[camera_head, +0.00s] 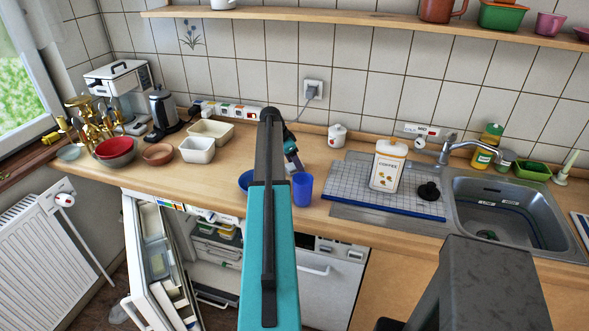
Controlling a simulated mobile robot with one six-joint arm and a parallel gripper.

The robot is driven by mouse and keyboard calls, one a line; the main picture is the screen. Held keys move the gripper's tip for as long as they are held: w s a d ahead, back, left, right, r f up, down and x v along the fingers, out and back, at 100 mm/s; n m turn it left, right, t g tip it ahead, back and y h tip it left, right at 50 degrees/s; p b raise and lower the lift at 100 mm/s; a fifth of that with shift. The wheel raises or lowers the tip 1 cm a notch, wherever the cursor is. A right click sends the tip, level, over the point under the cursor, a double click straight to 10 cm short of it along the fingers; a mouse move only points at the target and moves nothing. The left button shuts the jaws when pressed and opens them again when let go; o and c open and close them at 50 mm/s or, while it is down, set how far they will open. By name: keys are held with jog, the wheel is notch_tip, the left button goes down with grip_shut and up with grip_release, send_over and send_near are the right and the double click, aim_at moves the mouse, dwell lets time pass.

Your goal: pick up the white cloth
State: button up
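No plain white cloth shows clearly in the head view. A pale, grid-patterned flat piece with a blue front edge (345,188) lies on the drainboard left of the sink. I cannot tell whether it is a cloth or a mat. My teal and black arm rises through the middle of the view. Beyond its top, a small dark and grey part (293,160) above the counter looks like my wrist and gripper. It is partly hidden by the arm, and its fingers are too small to read. It is left of the grid-patterned piece and apart from it.
A white coffee canister (389,166) stands on the grid-patterned piece, beside a black plug-like item (429,191). A blue cup (302,189) stands near the counter's front edge. The sink (510,205) is at right.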

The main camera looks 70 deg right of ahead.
jog(key=c, duration=1.2)
jog(key=shift+r, duration=0.15)
jog(key=shift+r+b, duration=1.75)
jog(key=shift+r, duration=3.15)
